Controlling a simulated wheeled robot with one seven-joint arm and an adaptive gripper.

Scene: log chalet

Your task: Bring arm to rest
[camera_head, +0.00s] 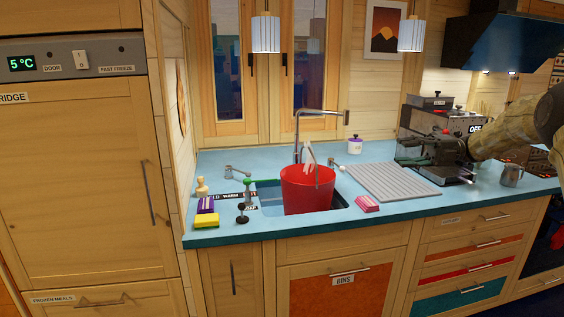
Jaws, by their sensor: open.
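My arm comes in from the right edge, and my gripper (404,152) is at its left end, in front of the coffee machine (460,124). The gripper points left over the blue counter (403,208). Its fingers are dark and small against the machine, and they look open with nothing between them. Whether the gripper touches the counter or the machine cannot be told from this view.
A red bucket (307,190) stands in the sink under the tap (320,113). A ribbed drainboard (393,182), pink sponge (366,204) and metal jug (512,174) are on the counter. Yellow and purple sponges (206,220) lie left. Lamps hang above.

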